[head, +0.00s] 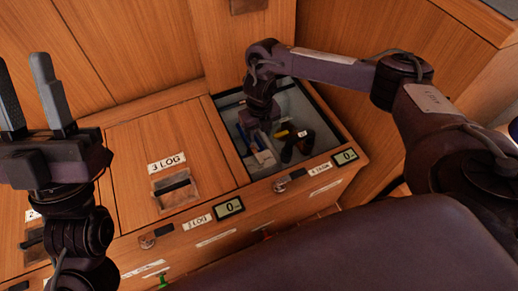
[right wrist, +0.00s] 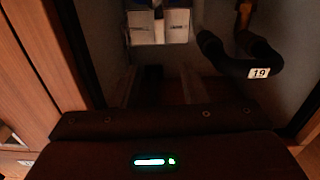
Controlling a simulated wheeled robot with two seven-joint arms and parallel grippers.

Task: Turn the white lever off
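I cannot make out a clearly white lever in either view. Two small metal latch-like fittings sit on the cabinet's front edge, a left one (head: 148,242) and a right one (head: 281,186). My right gripper (head: 262,127) points down into the open compartment (head: 312,103); its fingers are too dark and hidden to read. My left gripper (head: 28,95) is raised at the left, with its two grey fingers pointing up, apart and empty.
The compartment holds a black curved item tagged 19 (right wrist: 250,68), white boxes (right wrist: 158,27) and small tools. A closed wooden lid labelled 3 LOG (head: 135,150) lies to the left. Two small displays (head: 229,208) (head: 345,156) sit along the front edge.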

